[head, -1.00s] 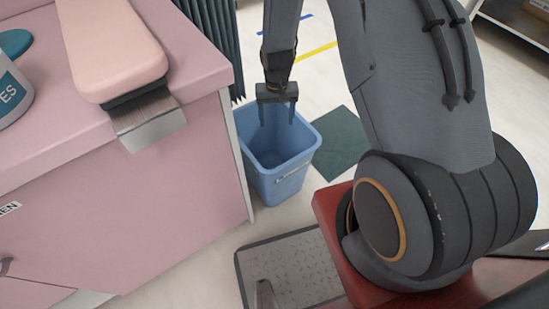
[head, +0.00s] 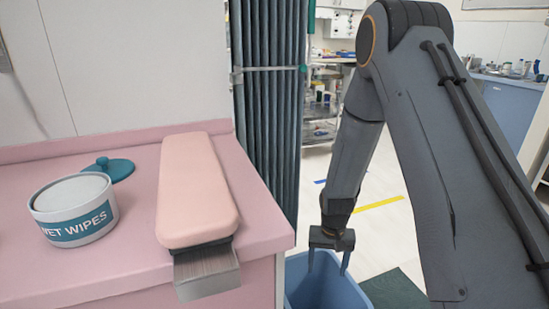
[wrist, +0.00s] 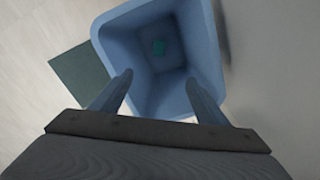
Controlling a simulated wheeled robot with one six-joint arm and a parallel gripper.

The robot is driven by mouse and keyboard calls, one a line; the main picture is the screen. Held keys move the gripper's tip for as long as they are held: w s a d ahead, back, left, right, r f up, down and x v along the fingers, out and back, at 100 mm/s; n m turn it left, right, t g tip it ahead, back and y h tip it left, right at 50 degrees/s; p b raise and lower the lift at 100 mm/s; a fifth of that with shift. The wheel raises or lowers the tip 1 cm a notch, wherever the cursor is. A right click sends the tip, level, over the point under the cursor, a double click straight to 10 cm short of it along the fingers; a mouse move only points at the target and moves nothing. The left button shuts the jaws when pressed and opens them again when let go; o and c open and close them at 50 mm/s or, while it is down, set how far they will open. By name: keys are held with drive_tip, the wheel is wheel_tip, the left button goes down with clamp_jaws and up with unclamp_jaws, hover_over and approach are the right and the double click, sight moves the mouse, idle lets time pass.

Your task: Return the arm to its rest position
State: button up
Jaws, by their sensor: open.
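My gripper (head: 328,260) hangs pointing down over the blue bin (head: 318,288) at the right end of the pink counter. Its two fingers are apart with nothing between them. In the wrist view the fingers (wrist: 158,88) show over the open mouth of the bin (wrist: 203,50).
The pink counter (head: 130,262) bears a wet wipes tub (head: 72,208), a teal lid (head: 112,168) and a pink padded rest (head: 196,190). A dark curtain (head: 268,110) hangs behind. A dark green mat (head: 396,288) lies beside the bin. Shelves (head: 318,125) stand farther back.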

drive_tip(key=s+a+r+n, duration=0.2)
drive_tip(key=s+r, duration=0.9)
drive_tip(key=r, duration=0.3)
drive_tip(key=s+a+r+n, duration=0.1)
drive_tip(key=s+a+r, duration=0.2)
drive_tip(key=s+r, duration=1)
drive_tip(key=d+r+p, duration=0.5)
drive_tip(key=r+p, duration=0.2)
drive_tip(key=p, duration=0.5)
drive_tip(key=shift+w+d+r+m, duration=0.15)
drive_tip(key=shift+r+m, duration=0.2)
drive_tip(key=shift+m, duration=0.05)
